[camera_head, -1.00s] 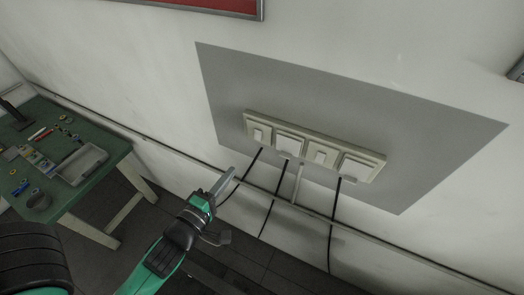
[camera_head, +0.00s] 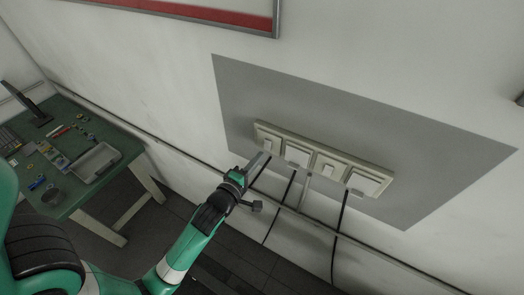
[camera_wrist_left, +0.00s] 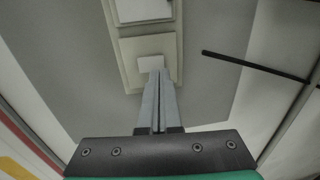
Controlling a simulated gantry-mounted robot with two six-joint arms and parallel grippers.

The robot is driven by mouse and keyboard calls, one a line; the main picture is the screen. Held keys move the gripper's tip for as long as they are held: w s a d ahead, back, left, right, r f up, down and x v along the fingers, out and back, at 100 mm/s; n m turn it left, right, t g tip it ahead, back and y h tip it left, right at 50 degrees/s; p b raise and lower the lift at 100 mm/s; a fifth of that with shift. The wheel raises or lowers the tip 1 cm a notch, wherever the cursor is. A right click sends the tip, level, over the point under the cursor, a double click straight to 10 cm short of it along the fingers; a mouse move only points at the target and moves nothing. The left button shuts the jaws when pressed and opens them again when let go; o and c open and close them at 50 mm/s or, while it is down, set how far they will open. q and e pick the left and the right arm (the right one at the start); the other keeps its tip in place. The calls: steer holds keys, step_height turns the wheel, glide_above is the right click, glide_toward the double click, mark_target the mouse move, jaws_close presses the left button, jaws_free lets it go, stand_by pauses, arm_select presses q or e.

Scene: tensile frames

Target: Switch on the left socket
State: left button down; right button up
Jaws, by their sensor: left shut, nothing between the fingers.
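The cream switch and socket panel (camera_head: 322,160) is on the grey wall plate. From left to right it holds a left switch (camera_head: 271,144), a left socket (camera_head: 297,154) with a plug, another switch (camera_head: 326,167) and another socket (camera_head: 364,182). My left gripper (camera_head: 260,161) is shut and empty, its fingertips just below the left switch. In the left wrist view my shut fingers (camera_wrist_left: 159,76) point at the small rocker of that switch (camera_wrist_left: 150,63) and overlap its lower edge. I cannot tell whether they touch it. My right gripper is not in view.
Black cables (camera_head: 280,208) hang from the panel, close to the fingers. A thin rail (camera_head: 190,158) runs along the wall below. A green workbench (camera_head: 118,143) with a tray and small tools stands at the left. A red framed board (camera_head: 200,15) hangs above.

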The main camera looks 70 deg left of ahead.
mark_target(267, 148)
arm_select(q)
steer(key=shift+x, duration=1.5)
steer(key=shift+w+a+f+b, duration=0.1)
steer(key=shift+f+b, duration=0.05)
steer(key=shift+b, duration=0.6)
steer(key=f+b+v, duration=0.3)
steer(key=b+v, duration=0.2)
steer(key=v, duration=0.8)
steer(key=shift+s+d, duration=0.3)
steer(key=shift+s, duration=0.15)
steer(key=shift+f, duration=0.2)
